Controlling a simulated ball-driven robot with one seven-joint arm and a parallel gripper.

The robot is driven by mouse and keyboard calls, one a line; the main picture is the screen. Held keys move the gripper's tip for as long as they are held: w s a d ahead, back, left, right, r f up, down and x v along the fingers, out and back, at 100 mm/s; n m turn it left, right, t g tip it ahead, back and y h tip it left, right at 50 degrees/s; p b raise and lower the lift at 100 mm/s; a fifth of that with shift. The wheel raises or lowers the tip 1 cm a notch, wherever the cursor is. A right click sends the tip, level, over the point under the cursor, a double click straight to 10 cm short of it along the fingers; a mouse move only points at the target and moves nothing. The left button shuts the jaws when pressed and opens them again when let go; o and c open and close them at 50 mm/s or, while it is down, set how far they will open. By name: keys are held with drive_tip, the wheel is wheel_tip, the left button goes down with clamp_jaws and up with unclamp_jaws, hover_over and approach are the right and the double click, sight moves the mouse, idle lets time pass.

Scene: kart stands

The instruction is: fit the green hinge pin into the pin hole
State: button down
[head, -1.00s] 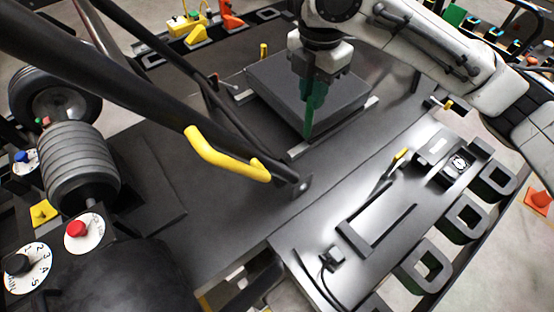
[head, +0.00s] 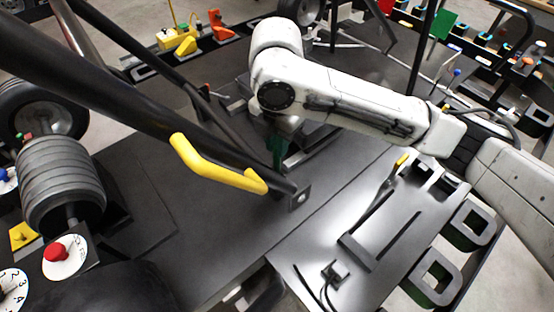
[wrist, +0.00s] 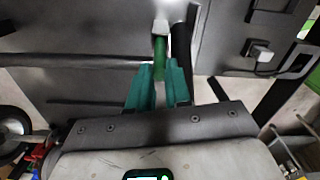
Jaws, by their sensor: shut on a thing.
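My gripper (wrist: 159,84) has teal fingers and is shut on the green hinge pin (wrist: 160,66), which sticks out past the fingertips in the wrist view. The pin's far end meets or overlaps a small pale block (wrist: 160,28); I cannot tell if they touch. In the head view my gripper (head: 278,152) hangs below my white arm, behind the black bar with the yellow handle; pin and fingers cannot be told apart there. A small plate with a round spot (head: 300,198) is at the bar's lower end. I cannot tell whether this is the pin hole.
The black bar (head: 130,95) with its yellow handle (head: 215,168) crosses in front of my gripper. A metal tray (head: 320,255) with loose parts lies at the lower right. The dark deck (head: 210,225) left of it is mostly clear.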

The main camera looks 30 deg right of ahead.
drive_tip(key=shift+f+b, duration=1.65)
drive_tip(key=shift+f, duration=0.45)
drive_tip(key=shift+f, duration=0.2)
drive_tip(key=c, duration=1.1)
unclamp_jaws()
drive_tip(key=shift+o, duration=0.2)
drive_tip(key=shift+r, duration=0.1)
wheel_tip(320, 180, up, 12)
drive_tip(key=shift+r, duration=0.1)
drive_tip(key=shift+s, duration=0.1)
